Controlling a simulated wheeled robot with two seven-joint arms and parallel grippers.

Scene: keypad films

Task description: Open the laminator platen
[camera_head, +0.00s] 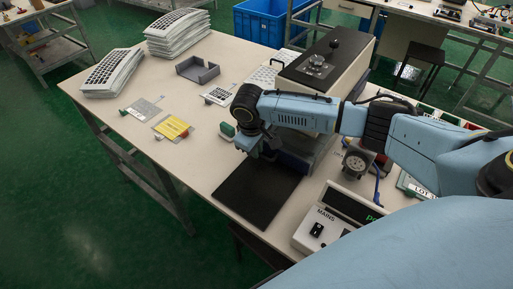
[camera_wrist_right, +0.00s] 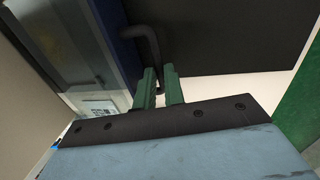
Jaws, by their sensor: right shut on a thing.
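The laminator (camera_head: 345,72) is a pale box with a dark top, standing towards the back right of the table. Its lower front is largely hidden behind my right arm. A dark blue part (camera_head: 293,163) shows below the arm, beside a flat black plate (camera_head: 258,195). In the right wrist view, a dark bent handle (camera_wrist_right: 152,45) stands by a dark blue panel (camera_wrist_right: 118,45). My right gripper (camera_head: 258,148) is shut on this handle, its green fingers (camera_wrist_right: 160,88) on either side of the handle's end. The head view does not show how far the platen is open. My left gripper is not in view.
A control box marked MAINS (camera_head: 325,225) stands at the near right. A yellow card (camera_head: 173,128), a grey tray (camera_head: 197,69) and stacked keypad sheets (camera_head: 178,33) lie to the left. The table's front left is clear.

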